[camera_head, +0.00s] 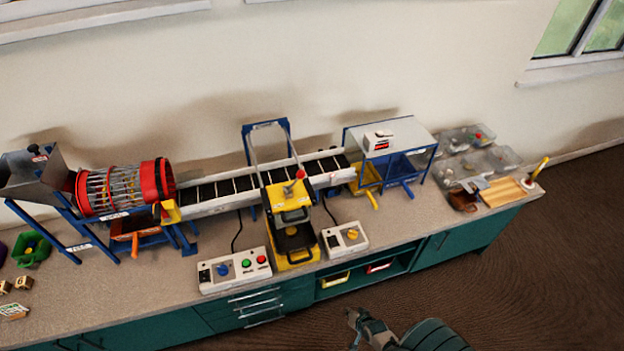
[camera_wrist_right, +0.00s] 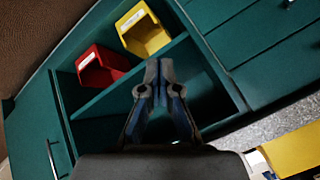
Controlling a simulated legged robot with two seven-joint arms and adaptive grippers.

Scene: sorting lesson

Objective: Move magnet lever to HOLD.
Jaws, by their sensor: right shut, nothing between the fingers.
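A yellow-and-black unit (camera_head: 282,200) stands at the middle of the bench against the conveyor. A small lever with a red ball knob (camera_head: 300,174) sticks up from its top right; it looks like the magnet lever, but I cannot read a HOLD mark. My right gripper (camera_head: 352,315) is low in front of the bench, well apart from the lever. In the right wrist view my right gripper (camera_wrist_right: 159,66) is shut and empty, in front of the open shelf. My left gripper is in neither view.
The conveyor (camera_head: 230,186) runs between the red-ended drum (camera_head: 164,190) and a blue-framed hood (camera_head: 405,133). Two control boxes (camera_head: 234,270) (camera_head: 345,240) sit at the bench's front. Red (camera_wrist_right: 103,65) and yellow (camera_wrist_right: 145,32) bins lie in the shelf. The floor in front is clear.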

